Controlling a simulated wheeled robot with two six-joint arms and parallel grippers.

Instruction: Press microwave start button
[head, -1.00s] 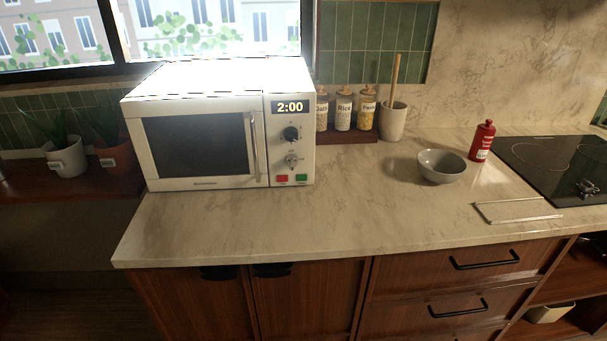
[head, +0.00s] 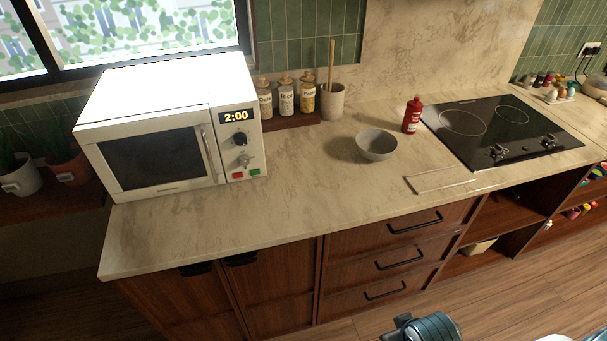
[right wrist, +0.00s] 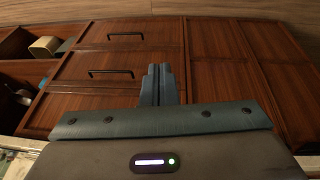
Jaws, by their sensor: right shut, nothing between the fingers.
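The white microwave (head: 165,125) stands on the left end of the counter in the head view, door shut, its display (head: 235,116) reading 2:00. Below its two knobs are a red button (head: 237,176) and a green button (head: 255,172). Their labels are too small to read. My right gripper (right wrist: 158,72) shows in the right wrist view with its fingers together and empty, in front of the wooden drawers and doors. It is well away from the microwave. My left gripper is not in view.
A grey bowl (head: 376,146), a red bottle (head: 412,115) and a black cooktop (head: 500,130) are on the counter (head: 300,185) to the right. Jars (head: 286,98) and a utensil pot (head: 332,102) stand behind.

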